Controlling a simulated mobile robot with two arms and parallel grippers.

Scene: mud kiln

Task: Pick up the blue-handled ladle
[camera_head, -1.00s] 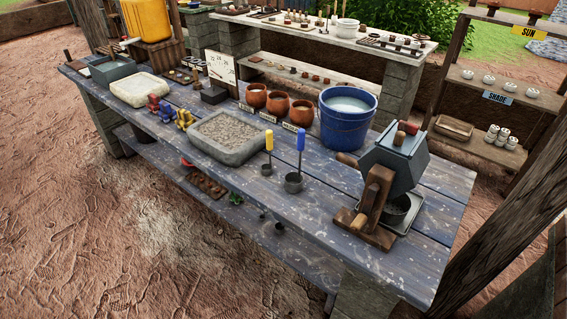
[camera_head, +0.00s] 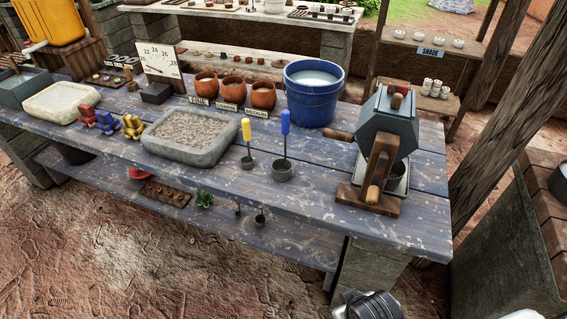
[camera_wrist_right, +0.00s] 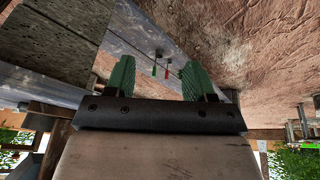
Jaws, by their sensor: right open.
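The blue-handled ladle (camera_head: 285,124) stands upright on the weathered blue table, handle up and its dark cup (camera_head: 282,170) on the tabletop near the front edge. A yellow-handled ladle (camera_head: 247,130) stands just left of it. My right gripper (camera_wrist_right: 160,80) shows in the right wrist view with two green fingers apart and nothing between them. Beyond the fingers are two small utensils, one green-handled (camera_wrist_right: 154,68) and one red-handled (camera_wrist_right: 168,70). The blue-handled ladle cannot be made out in the wrist view. My left gripper is out of view.
A stone tray of grit (camera_head: 190,137) lies left of the ladles. A blue bucket (camera_head: 313,95) and clay pots (camera_head: 233,91) stand behind. A hand-cranked mill (camera_head: 385,140) stands to the right. The lower shelf (camera_head: 215,222) runs underneath.

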